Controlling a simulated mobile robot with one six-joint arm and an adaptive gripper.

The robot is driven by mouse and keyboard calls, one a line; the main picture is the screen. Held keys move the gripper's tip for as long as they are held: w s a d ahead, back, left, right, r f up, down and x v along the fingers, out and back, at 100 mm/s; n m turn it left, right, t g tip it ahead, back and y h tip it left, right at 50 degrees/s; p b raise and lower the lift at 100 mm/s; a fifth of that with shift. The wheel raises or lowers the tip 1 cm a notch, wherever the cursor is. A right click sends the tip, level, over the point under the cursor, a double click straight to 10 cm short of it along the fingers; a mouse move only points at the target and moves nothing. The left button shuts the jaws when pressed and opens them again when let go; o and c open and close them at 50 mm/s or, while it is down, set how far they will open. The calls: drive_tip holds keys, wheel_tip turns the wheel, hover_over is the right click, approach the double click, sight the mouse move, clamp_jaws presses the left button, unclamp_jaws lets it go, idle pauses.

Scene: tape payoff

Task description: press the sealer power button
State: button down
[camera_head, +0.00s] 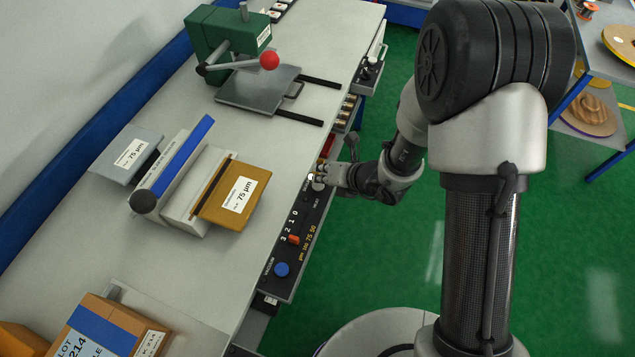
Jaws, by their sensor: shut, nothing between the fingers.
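A dark control panel (302,252) runs along the front edge of the bench. It bears a blue round button (282,269) at its near end, an orange-red selector (294,239) by printed numbers, and a pale round button (318,186) at its far end. Its small labels are too small to read, so I cannot tell which is the power button. My gripper (323,177) is shut and empty. Its fingertips are at the far end of the panel, over or beside the pale button; I cannot tell whether they touch it. The sealer (182,195) seems to be the grey device with a blue bar.
A green press (225,36) with a red-knobbed lever (269,60) stands further back on the bench (95,240). A cardboard box (95,325) is at the near left. Green floor (395,260) is open right of the bench. Shelving with spools (585,120) stands at the far right.

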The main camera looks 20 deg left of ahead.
idle(0.3)
drive_tip(key=shift+f+b, duration=0.45)
drive_tip(key=shift+b, duration=0.1)
drive_tip(key=shift+f, duration=0.3)
drive_tip(key=shift+r, duration=0.1)
idle(0.3)
drive_tip(key=shift+r+p, duration=0.3)
drive_tip(key=shift+r, duration=0.4)
wheel_tip(320, 180, up, 6)
drive_tip(key=p, duration=0.4)
idle(0.5)
